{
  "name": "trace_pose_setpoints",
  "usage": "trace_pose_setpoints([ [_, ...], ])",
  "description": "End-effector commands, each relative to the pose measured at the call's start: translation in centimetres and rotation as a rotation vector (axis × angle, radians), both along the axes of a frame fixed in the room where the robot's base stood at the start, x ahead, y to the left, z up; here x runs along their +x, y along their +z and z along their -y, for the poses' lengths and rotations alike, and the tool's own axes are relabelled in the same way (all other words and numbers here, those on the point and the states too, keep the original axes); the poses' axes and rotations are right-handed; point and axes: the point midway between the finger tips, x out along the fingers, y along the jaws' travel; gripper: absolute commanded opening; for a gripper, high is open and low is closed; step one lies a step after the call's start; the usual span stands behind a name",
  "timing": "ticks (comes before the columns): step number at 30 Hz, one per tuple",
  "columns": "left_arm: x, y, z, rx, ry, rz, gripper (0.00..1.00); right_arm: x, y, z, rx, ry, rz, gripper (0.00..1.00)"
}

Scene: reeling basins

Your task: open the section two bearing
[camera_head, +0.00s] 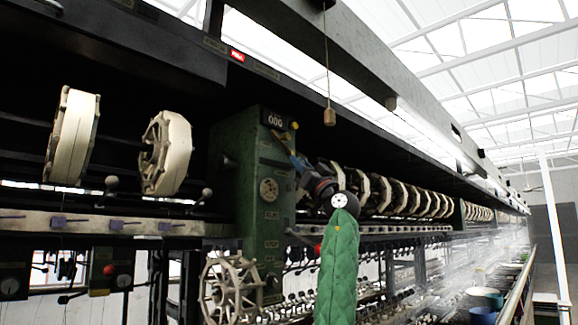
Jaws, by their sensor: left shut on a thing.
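My left gripper (307,173) reaches up from the bottom middle, at the end of my green-sleeved arm. It is at the right side of a tall green machine housing (257,190) and is shut on a slim handle (288,151) there. The fingertips and the gripped part are small and dark, so the exact grip is hard to see. I cannot read a section number, so I cannot tell which part is the section two bearing. My right gripper is not in view.
White reels (72,137) hang left of the housing, and a long row of reels (400,196) runs away to the right. A wooden pull (329,116) hangs on a cord. Steaming basins (455,300) line the lower right.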

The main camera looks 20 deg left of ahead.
Motion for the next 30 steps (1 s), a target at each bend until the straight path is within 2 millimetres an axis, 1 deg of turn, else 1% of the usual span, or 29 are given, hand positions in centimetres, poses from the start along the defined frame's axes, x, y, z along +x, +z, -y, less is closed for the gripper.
trace_pose_setpoints([
  [3, 0.7, 0.0, 0.2, 0.001, 0.001, 0.0, 0.0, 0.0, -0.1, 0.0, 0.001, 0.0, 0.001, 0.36],
  [12, 0.8, 0.0, 0.2, 0.0, 0.001, 0.0, 0.0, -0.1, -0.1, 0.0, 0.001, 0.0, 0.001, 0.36],
  [13, 0.8, 0.0, 0.2, 0.0, 0.001, 0.0, 0.29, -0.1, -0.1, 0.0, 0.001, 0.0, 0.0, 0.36],
  [14, 0.8, 0.0, 0.2, 0.0, 0.001, 0.0, 0.35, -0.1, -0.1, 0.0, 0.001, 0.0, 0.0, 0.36],
  [15, 0.8, 0.0, 0.2, 0.0, 0.001, 0.0, 0.43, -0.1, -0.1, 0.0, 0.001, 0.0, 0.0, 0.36],
  [16, 0.8, 0.0, 0.2, 0.0, 0.001, 0.001, 0.44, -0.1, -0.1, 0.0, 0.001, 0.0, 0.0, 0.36],
  [25, 0.7, -0.2, 0.3, 0.0, 0.001, 0.001, 0.44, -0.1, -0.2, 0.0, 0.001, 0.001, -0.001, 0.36],
  [30, 0.3, -1.5, 1.4, 0.0, 0.0, 0.002, 0.44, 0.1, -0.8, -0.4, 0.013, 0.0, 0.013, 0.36],
])
